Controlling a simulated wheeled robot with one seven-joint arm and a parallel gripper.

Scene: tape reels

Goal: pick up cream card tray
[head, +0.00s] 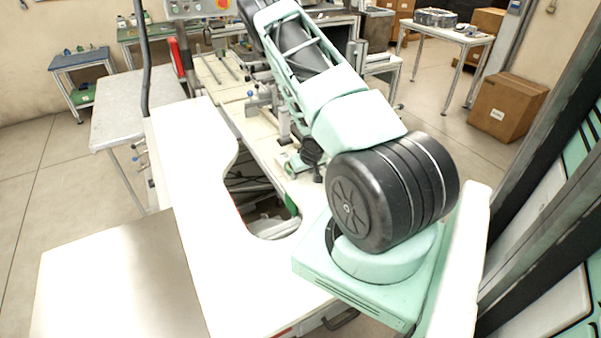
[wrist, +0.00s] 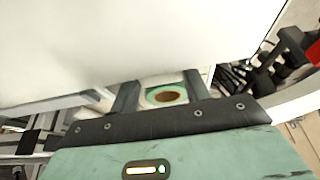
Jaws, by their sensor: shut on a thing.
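In the wrist view, my gripper (wrist: 159,93) has one dark finger on each side of the cream card tray (wrist: 158,80) and is shut on it. Only part of the tray shows between the fingers; its near side is hidden by the dark gripper edge. A round tape reel (wrist: 153,97) with a pale green band and brown core lies in the tray. In the head view, my arm reaches towards the top, and neither my gripper nor the tray can be made out.
In the head view, a white worktop (head: 185,190) with a curved cutout lies left of my arm. A grey table (head: 130,110) stands beyond it. A cardboard box (head: 508,105) sits on the floor at right. Pale surface fills much of the wrist view, with dark machine parts at right.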

